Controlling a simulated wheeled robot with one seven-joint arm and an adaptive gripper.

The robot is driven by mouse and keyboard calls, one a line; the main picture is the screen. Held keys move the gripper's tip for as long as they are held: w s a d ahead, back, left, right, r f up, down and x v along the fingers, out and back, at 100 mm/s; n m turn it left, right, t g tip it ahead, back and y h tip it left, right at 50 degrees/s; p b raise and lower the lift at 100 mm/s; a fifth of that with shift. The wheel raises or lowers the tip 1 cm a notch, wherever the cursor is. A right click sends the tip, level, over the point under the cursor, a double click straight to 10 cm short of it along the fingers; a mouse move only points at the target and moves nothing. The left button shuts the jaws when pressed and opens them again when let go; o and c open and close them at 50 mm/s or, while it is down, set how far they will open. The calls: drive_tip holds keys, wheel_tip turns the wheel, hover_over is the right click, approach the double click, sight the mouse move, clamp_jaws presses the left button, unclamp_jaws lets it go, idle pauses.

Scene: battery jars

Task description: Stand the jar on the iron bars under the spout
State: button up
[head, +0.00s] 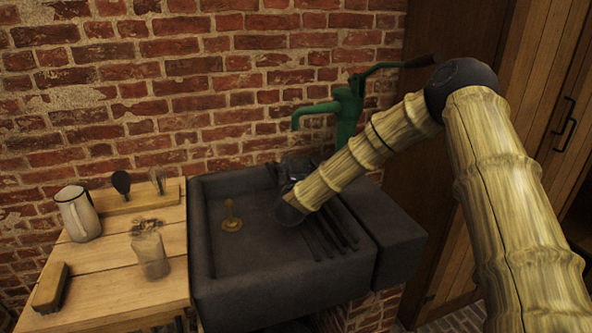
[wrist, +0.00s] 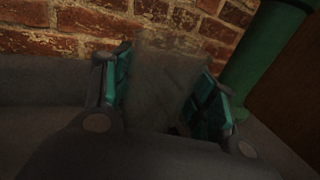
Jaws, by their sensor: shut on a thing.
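My gripper (wrist: 165,95) is shut on a clear glass jar (wrist: 160,70), which stands between its two teal-padded fingers in the wrist view. The jar's lower part is hidden by my gripper. In the head view my arm reaches over the right part of the dark stone sink, and my gripper (head: 295,168) is mostly hidden behind it. The iron bars (head: 318,238) lie across the right side of the sink, partly covered by my arm. The green pump's spout (head: 297,122) hangs above, behind my gripper. I cannot tell whether the jar touches the bars.
The sink (head: 245,290) has a brass drain piece (head: 231,222). The wooden board (head: 110,290) at left holds another glass jar (head: 151,257), an enamel jug (head: 77,214) and a brush (head: 50,288). The green pump body (wrist: 265,50) rises close right of my gripper. Brick wall stands behind.

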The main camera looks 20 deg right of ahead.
drive_tip(key=shift+f, duration=0.2)
drive_tip(key=shift+f, duration=0.2)
drive_tip(key=o, duration=1.1)
drive_tip(key=shift+r, duration=0.2)
drive_tip(key=b+v, duration=0.1)
drive_tip(key=v, duration=1.1)
drive_tip(key=shift+d+b, duration=0.1)
drive_tip(key=shift+b, duration=0.2)
